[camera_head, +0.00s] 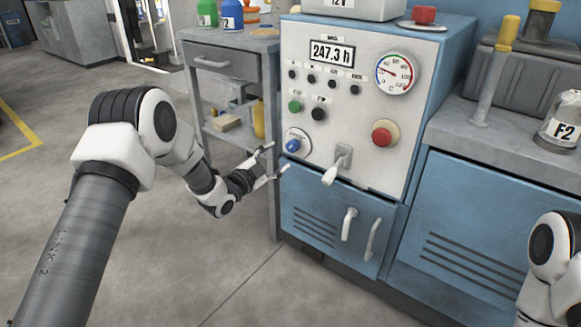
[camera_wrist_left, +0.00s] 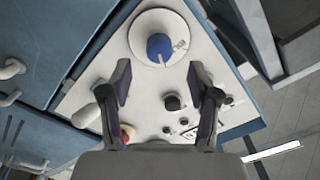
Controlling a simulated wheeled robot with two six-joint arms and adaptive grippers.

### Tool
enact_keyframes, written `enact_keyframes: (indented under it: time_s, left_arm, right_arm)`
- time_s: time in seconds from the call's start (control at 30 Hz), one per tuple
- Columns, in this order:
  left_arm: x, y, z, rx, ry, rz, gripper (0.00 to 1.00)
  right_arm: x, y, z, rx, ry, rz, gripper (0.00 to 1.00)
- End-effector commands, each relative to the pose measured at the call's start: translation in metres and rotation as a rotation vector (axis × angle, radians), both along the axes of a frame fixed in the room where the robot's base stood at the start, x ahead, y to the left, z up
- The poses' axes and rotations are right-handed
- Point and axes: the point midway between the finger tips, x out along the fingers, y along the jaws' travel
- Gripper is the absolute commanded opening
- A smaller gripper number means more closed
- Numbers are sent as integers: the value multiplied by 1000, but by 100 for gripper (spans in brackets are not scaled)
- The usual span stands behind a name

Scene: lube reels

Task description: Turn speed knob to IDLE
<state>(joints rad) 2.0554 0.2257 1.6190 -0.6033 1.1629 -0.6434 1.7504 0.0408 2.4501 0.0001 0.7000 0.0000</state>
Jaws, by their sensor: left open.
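A blue knob (camera_head: 292,146) sits on a round white dial plate at the lower left of the control panel (camera_head: 335,105). It also shows in the left wrist view (camera_wrist_left: 160,47), with a pale pointer line toward the lower edge of the picture. The dial's markings are too small to read. My left gripper (camera_head: 279,160) is open and empty, just left of the knob and pointing at the panel. In the left wrist view its two fingers (camera_wrist_left: 161,88) are spread, with the knob ahead between them, apart from both. My right gripper is out of view.
A grey-white lever (camera_head: 336,168) and a red button (camera_head: 384,134) are right of the knob. Green (camera_head: 295,106) and black (camera_head: 319,113) buttons are above it. Below is a blue cabinet door with handles (camera_head: 348,224). A shelf cart (camera_head: 215,65) stands behind my left forearm.

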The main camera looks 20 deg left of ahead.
Motion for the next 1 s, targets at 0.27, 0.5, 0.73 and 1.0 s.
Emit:
enact_keyframes:
  time_s: [0.27,0.5,0.73,1.0]
  left_arm:
    - [48,-18,-4,0,2,0,61]
    - [66,-25,0,-3,6,2,61]
    - [66,-24,0,-4,7,2,36]
    - [66,-24,0,-5,7,2,1]
  right_arm:
    - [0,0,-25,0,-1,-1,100]
    - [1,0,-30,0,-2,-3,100]
    - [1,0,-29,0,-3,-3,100]
    - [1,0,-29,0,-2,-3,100]
